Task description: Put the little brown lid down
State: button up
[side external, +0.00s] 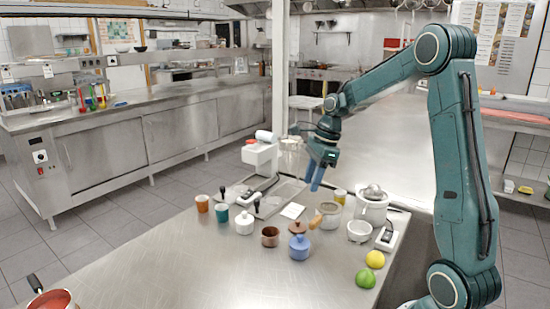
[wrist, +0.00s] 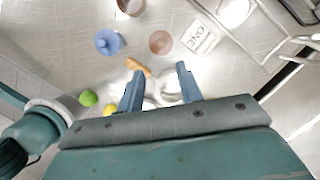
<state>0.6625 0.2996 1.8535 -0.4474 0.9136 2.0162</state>
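The little brown lid (side external: 297,227) lies on the steel table behind the blue lidded pot (side external: 300,248). In the wrist view the lid (wrist: 160,42) shows as a flat brown disc between the blue pot (wrist: 109,42) and a printed card (wrist: 201,37). An open brown pot (side external: 270,237) stands left of the lid; its edge shows in the wrist view (wrist: 131,6). My gripper (side external: 317,185) is above the table, pointing down, higher than the lid and apart from it. In the wrist view my gripper (wrist: 160,80) is open, with nothing held between its blue fingers.
A wooden-handled item (side external: 317,221), jars and a white juicer (side external: 372,205) stand close on the right. A lemon (side external: 375,259) and a lime (side external: 365,278) lie at the right edge. A white pot (side external: 244,223) and cups stand left.

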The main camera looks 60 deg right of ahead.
jog(key=s+a+r+n+t+h, duration=0.1)
jog(key=s+a+r+n, duration=0.3)
jog(key=a+n, duration=0.3)
jog(key=s+a+r+n+h, duration=0.1)
jog(key=s+a+r+n, duration=0.3)
jog(key=a+n, duration=0.2)
jog(key=s+a+n+t, duration=0.2)
jog(key=s+a+n, duration=0.4)
jog(key=s+n, duration=0.5)
jog(key=n, duration=0.2)
jog(key=shift+s+n+t, duration=0.3)
jog(key=shift+s, duration=0.05)
